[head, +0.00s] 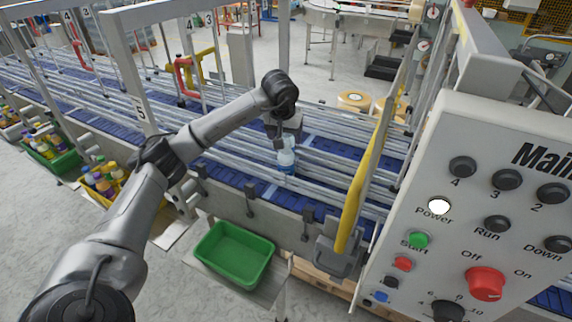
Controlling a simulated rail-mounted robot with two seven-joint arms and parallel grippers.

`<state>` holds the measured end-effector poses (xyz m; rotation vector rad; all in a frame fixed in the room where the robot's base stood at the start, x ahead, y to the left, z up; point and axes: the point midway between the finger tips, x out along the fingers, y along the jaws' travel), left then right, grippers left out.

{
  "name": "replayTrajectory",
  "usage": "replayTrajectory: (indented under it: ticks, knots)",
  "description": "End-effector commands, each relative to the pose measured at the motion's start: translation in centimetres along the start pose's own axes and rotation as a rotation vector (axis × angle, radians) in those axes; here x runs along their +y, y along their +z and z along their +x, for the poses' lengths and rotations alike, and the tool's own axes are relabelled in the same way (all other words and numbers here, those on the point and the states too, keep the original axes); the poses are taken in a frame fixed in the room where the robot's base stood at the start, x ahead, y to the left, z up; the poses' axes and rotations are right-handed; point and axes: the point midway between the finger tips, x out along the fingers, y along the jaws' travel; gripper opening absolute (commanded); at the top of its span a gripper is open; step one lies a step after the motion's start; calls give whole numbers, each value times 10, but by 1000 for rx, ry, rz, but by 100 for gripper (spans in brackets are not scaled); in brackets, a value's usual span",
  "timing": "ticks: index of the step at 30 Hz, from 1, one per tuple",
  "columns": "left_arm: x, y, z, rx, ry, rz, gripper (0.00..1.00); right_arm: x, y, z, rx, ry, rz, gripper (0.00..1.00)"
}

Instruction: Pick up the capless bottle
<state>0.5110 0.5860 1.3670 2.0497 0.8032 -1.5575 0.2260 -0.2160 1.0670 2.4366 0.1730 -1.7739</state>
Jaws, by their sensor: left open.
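A clear bottle (287,160) with a pale blue-white body stands upright on the blue conveyor, between the metal guide rails. My left gripper (283,142) is directly above it, pointing down, with its fingers around or just in front of the bottle's top. The bottle's neck is hidden there, so I cannot see whether it has a cap. The left gripper is open. My right gripper is not in view.
Metal rails run along the conveyor (225,172) on both sides of the bottle. An empty green bin (234,254) sits below in front. A yellow post (362,185) and the control panel (470,225) stand to the right. Crates of bottles (103,184) are at left.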

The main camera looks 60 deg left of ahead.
Motion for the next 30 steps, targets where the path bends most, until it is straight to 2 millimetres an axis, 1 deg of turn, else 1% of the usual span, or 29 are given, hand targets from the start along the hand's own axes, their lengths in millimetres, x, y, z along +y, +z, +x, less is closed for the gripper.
replayTrajectory:
  ticks: [1,4,9,18,20,30]
  knots:
    - [0,1,6,-4,-3,1,73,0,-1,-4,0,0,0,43]
    - [0,2,19,-4,-2,0,73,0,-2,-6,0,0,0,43]
    - [0,2,33,-1,0,0,73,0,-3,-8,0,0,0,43]
    - [0,2,36,0,0,0,73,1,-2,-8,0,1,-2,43]
    - [0,2,36,0,0,0,68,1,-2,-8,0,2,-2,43]
    - [0,2,36,0,0,0,35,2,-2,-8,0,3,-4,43]
